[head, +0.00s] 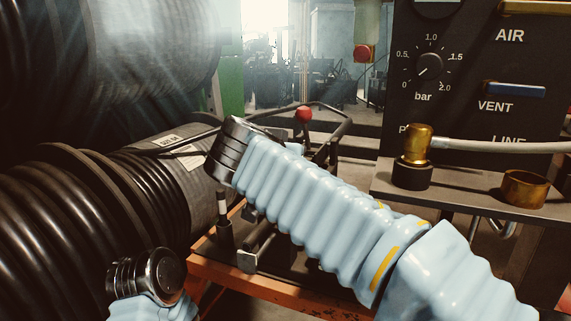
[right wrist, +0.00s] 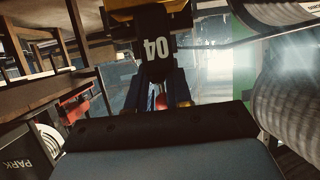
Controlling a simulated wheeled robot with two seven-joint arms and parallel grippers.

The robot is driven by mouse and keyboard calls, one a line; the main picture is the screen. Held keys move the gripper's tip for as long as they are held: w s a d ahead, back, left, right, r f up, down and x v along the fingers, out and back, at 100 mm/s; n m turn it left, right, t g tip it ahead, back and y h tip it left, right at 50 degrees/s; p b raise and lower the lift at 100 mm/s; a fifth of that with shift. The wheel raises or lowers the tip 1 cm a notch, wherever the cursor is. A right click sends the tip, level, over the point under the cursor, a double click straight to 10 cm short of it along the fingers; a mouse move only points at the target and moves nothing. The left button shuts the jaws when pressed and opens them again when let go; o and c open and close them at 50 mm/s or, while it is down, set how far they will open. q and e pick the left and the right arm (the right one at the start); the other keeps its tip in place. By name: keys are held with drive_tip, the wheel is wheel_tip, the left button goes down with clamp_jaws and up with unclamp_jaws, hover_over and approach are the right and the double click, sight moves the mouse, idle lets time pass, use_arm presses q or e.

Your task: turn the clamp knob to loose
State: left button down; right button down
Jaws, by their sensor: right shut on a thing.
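In the head view my right arm reaches in from the lower right in a pale blue sleeve. Its black wrist end hides the fingers there. In the right wrist view my right gripper (right wrist: 165,90) shows as two blue fingers beyond a dark bar. They seem shut on a black piece marked 04 (right wrist: 155,58) under a yellow part. I cannot tell whether this piece belongs to the clamp knob, which I cannot otherwise pick out. My left wrist ends in a dark round end at the lower left of the head view; its fingers do not show.
Large black hose coils (head: 60,215) fill the left side. A red ball (head: 304,115) tops a lever by a black frame. At right stand a gauge panel (head: 470,75) and a shelf (head: 455,190) with brass fittings. An orange bench edge (head: 240,281) runs below my right arm.

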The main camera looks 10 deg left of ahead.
drive_tip(key=n+y+b, duration=0.2)
drive_tip(key=shift+d+f+y, duration=0.2)
drive_tip(key=shift+d+y, duration=0.05)
drive_tip(key=shift+y, duration=0.05)
drive_tip(key=shift+d+r+n+y+b, duration=0.1)
drive_tip(key=shift+n+y+b, duration=0.3)
drive_tip(key=shift+n+y, duration=0.5)
drive_tip(key=shift+w+d+r+n+g+y+p, duration=0.1)
drive_tip(key=shift+n+g+y+p, duration=0.2)
drive_tip(key=shift+n+y, duration=0.3)
drive_tip(key=shift+d+r+n+g+y+p, duration=0.1)
drive_tip(key=shift+n+g+y+p, duration=0.2)
drive_tip(key=shift+n+y, duration=0.25)
drive_tip(key=shift+n+g+y+p, duration=0.3)
drive_tip(key=shift+n+y+p, duration=0.35)
drive_tip(key=shift+y, duration=0.2)
use_arm(q)
drive_tip(key=shift+f, duration=0.2)
use_arm(e)
drive_tip(key=shift+n+y, duration=0.3)
drive_tip(key=shift+f, duration=0.1)
drive_tip(key=c, duration=1.1)
unclamp_jaws()
drive_tip(key=shift+g, duration=0.3)
